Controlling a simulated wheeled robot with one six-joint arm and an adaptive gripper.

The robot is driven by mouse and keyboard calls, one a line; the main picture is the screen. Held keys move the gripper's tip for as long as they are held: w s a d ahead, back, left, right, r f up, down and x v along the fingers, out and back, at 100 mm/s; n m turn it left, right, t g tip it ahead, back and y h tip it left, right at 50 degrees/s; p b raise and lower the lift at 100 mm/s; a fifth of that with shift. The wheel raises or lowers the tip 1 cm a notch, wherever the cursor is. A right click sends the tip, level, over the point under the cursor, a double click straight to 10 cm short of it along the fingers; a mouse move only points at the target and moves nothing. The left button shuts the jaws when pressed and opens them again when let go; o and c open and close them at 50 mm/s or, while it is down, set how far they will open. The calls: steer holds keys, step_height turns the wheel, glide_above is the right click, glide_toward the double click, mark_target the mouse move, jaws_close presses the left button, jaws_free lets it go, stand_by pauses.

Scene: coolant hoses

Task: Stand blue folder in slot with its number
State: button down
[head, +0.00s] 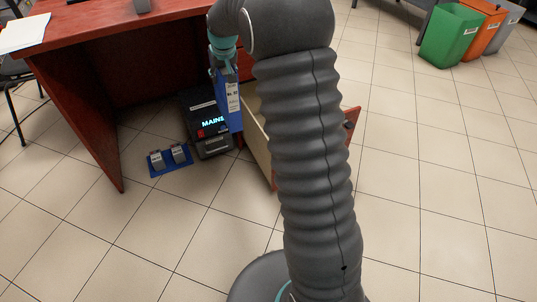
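The blue folder (234,116) hangs upright under my gripper (222,68), in front of the red desk. It has a white spine label with a number too small to read surely. My gripper appears shut on the folder's top end; the fingertips are small and partly dark here. An open drawer (257,118) with pale wooden sides lies just right of the folder. My arm covers much of the drawer's inside. No numbered slot can be made out.
A black unit (207,128) with a lit "MAINS" display stands under the desk (85,75), behind the folder. A blue mat (158,171) with two grey pedals lies left of it. Green (452,36) and orange bins stand at the back right. The tiled floor at right is clear.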

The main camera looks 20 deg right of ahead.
steer(key=w+d+f+b, duration=0.3)
steer(key=d+f+b, duration=0.15)
steer(key=d, duration=0.35)
steer(key=w+d+f+b, duration=0.4)
steer(key=d+f, duration=0.2)
steer(key=d, duration=0.2)
step_height(320, 180, down, 21)
steer(key=d+b, duration=0.2)
steer(key=shift+d+r, duration=0.15)
steer(key=shift+r, duration=0.05)
steer(key=shift+s+f+b, duration=0.1)
steer(key=shift+b, duration=0.25)
